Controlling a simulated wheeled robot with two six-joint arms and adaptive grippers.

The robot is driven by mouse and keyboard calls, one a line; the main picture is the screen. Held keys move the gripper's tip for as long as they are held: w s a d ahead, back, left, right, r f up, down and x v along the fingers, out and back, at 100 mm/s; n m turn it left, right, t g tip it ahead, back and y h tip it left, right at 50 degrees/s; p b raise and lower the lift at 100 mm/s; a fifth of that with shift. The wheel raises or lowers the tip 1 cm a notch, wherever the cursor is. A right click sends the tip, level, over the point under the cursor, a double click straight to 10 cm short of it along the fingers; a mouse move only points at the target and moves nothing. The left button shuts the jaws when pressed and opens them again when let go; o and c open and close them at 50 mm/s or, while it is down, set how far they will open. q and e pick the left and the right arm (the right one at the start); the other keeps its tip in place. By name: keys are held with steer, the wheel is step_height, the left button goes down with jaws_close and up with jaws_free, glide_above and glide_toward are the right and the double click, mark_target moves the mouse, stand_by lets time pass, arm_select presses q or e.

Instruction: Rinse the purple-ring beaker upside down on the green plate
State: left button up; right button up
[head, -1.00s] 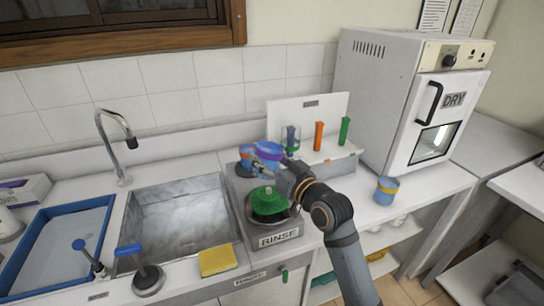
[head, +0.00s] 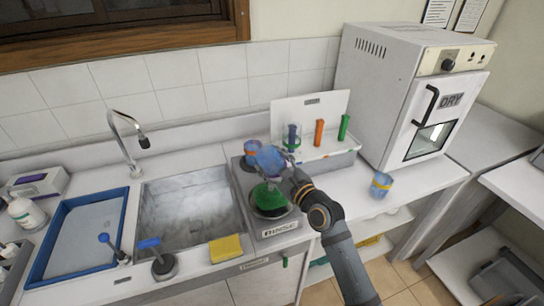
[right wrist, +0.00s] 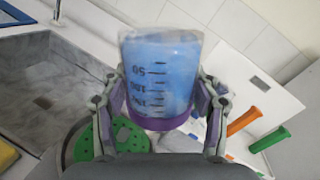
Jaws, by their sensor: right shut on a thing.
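My right gripper (right wrist: 166,98) is shut around the sides of the purple-ring beaker (right wrist: 160,75), a clear cup with a blue tint and dark scale marks. Its purple ring (right wrist: 158,122) is at the lower end in the right wrist view. In the head view the beaker (head: 269,159) is held in the air above and slightly behind the green plate (head: 268,198), apart from it. The green plate, round with holes, sits on the RINSE unit and shows at lower left in the right wrist view (right wrist: 118,138). My left gripper is out of view.
The sink (head: 190,215) is left of the RINSE unit (head: 280,228). Another blue beaker (head: 252,150) stands close behind the held one. A rack with coloured tubes (head: 319,132) is behind right; a blue beaker (head: 381,185) stands near the DRY oven (head: 418,95).

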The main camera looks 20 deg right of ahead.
arm_select(q)
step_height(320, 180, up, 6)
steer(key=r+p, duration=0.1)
steer(key=p, duration=0.4)
arm_select(e)
steer(key=m, duration=0.4)
steer(key=shift+r+m, duration=0.3)
steer(key=shift+r, duration=0.1)
arm_select(q)
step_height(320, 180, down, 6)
steer(key=b, duration=0.5)
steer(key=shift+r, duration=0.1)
arm_select(e)
steer(key=shift+m, duration=0.5)
step_height(320, 180, down, 7)
steer(key=shift+f, duration=0.1)
steer(key=o, duration=0.5)
steer(key=c, duration=0.5)
